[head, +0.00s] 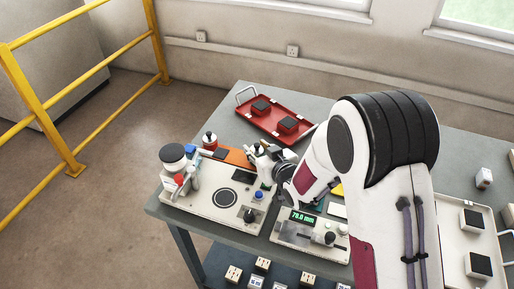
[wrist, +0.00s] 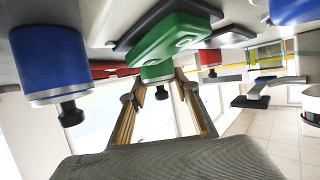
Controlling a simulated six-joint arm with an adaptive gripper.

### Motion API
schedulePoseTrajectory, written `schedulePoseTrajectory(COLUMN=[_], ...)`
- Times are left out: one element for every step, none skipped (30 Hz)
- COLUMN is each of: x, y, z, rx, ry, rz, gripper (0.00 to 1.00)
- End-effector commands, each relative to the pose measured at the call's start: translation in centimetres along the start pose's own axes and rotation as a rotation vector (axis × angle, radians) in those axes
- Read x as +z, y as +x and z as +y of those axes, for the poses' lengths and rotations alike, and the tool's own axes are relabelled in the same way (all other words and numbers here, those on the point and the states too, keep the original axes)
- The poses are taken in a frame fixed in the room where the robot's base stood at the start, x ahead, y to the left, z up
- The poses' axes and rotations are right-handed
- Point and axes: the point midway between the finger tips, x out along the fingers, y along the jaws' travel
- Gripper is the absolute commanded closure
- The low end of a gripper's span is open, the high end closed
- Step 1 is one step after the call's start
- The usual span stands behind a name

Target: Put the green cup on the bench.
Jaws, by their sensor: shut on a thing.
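The green cup (wrist: 157,72) is in the wrist view, a short green round body between my two fingertips, with a black knob beside it. A wider green block with dark edges lies right behind it; I cannot tell whether the two are joined. My gripper (wrist: 161,93) is shut on the green cup. The green cup is not clear there; the gripper and arm hide that spot. The bench is a grey table under the instruments and trays.
A red tray (head: 250,120) with dark tiles lies at the back. The left instrument (head: 200,204) and one with a green display (head: 304,217) stand in front. A white tray (head: 450,215) is at the right. Blue cylinders (wrist: 48,62) show close in the wrist view.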

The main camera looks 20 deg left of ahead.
Motion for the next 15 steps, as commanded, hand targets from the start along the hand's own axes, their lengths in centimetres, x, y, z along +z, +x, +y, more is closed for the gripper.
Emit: schedulePoseTrajectory(x=[0.0,0.04,0.08,0.12,0.15,0.19,0.23,0.26,0.3,0.33,0.36,0.33,0.33,0.34,0.34], y=[0.04,0.05,0.07,0.09,0.1,0.12,0.13,0.15,0.17,0.18,0.19,0.19,0.19,0.19,0.19], z=[0.01,0.01,0.01,0.01,0.01,0.01,0.01,0.01,0.01,0.01,0.01,0.01,0.01,0.01,0.01], rx=[0.0,0.0,0.0,0.0,0.0,0.0,0.0,0.0,0.0,0.0,0.0,0.0,0.0,0.0,0.0], ry=[0.0,0.0,0.0,0.0,0.0,0.0,0.0,0.0,0.0,0.0,0.0,0.0,0.0,0.0,0.0], rz=[0.001,0.001,0.001,0.001,0.001,0.001,0.001,0.001,0.001,0.001,0.002,0.002,0.002,0.002,0.002], gripper=[0.98,0.98,0.98,0.98,0.98,0.98,0.98,0.98,0.98,0.98,0.98,0.61,0.53,0.49,0.49])
